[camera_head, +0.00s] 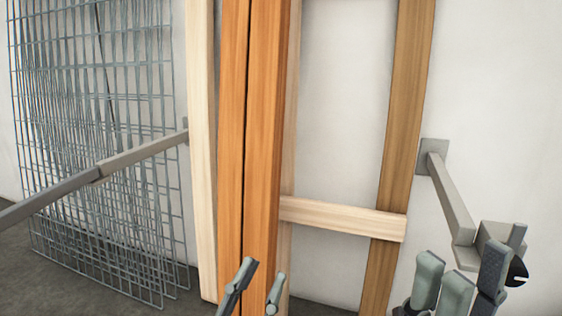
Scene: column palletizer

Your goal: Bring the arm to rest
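My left gripper (264,271) shows at the bottom centre, in front of the lower end of the orange-brown wooden boards. Its grey fingertips point up with a gap between them, and nothing is held in the gap. My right gripper (468,264) shows at the bottom right, its grey fingers also apart and pointing up. It overlaps the end of the right metal support arm in the picture; I cannot tell if they touch. No object shows clearly in its fingers. Most of both arms is out of frame.
Two orange-brown boards (232,130) stand upright, with a pale post (201,150) beside them. A pale crosspiece (335,215) meets a brown post (404,110). Wire mesh panels (90,150) lean at left. Metal support arms project from left (140,156) and right (450,200).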

